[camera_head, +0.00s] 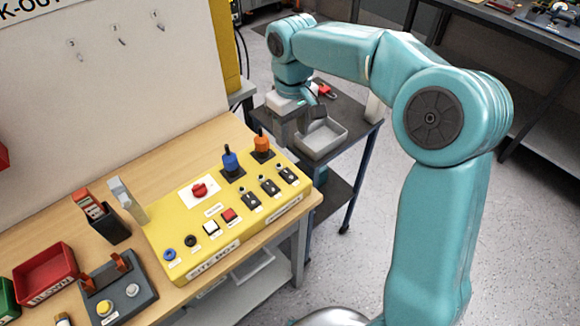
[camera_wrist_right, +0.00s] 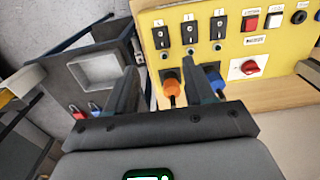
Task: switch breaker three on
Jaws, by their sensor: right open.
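The yellow site box (camera_head: 180,240) stands on the wooden bench and also fills the upper right of the right wrist view (camera_wrist_right: 280,80). Three small black breaker switches (camera_head: 269,186) sit in a row at its right end. They also show in the wrist view (camera_wrist_right: 189,33), with labels too small to read surely; which is three and how each lever stands I cannot tell. My right gripper (camera_wrist_right: 165,88) is open and empty, its fingers apart. In the head view it hangs beyond the box, over the side cart. My left gripper is out of view.
An orange handle (camera_head: 262,142) and a blue handle (camera_head: 230,160) stand up behind the breakers. A red knob (camera_head: 199,189) and several buttons share the panel. The cart holds a grey tray (camera_head: 320,138) and a red padlock (camera_head: 327,91).

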